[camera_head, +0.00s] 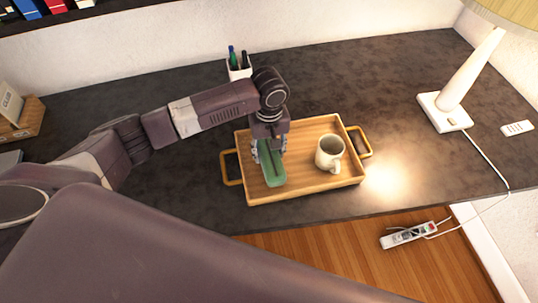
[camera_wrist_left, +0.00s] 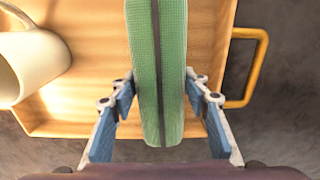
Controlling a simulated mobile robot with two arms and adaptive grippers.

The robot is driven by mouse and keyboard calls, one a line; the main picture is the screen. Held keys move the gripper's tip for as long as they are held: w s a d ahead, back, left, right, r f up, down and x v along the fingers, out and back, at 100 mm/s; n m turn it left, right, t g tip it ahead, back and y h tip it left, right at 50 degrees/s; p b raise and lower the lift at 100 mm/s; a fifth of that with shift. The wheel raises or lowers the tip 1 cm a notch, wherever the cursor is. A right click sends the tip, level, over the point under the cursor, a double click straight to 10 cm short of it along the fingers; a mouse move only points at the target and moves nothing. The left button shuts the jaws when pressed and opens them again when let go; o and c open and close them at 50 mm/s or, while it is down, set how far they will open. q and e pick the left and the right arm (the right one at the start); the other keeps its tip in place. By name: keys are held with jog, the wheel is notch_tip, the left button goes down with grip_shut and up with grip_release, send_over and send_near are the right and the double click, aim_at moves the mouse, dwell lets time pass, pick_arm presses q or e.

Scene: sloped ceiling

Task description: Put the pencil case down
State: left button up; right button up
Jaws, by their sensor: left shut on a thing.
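The green pencil case (camera_head: 272,173) has a dark zip line along its top. It is at the left part of the wooden tray (camera_head: 309,185), inside the rim; whether it touches the tray floor I cannot tell. My left gripper (camera_head: 269,152) comes down from above, with its fingers on both sides of the case. In the left wrist view the case (camera_wrist_left: 159,75) runs lengthwise between the blue-padded fingers (camera_wrist_left: 159,90), shut on it. My right gripper is not in view.
A cream mug (camera_head: 330,153) stands at the tray's right side. A pen holder (camera_head: 238,69) is behind the tray. A lamp (camera_head: 455,85) and a small white remote (camera_head: 517,128) are at the right. A power strip (camera_head: 408,235) lies below the dark desk's front edge.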

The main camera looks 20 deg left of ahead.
aim_at(269, 150)
pick_arm(q)
jog(key=shift+f, duration=1.35)
jog(key=o, duration=1.3)
jog(key=shift+f, duration=0.1)
notch_tip(269, 150, up, 12)
jog(key=shift+r+b, duration=0.15)
jog(key=shift+b, duration=0.45)
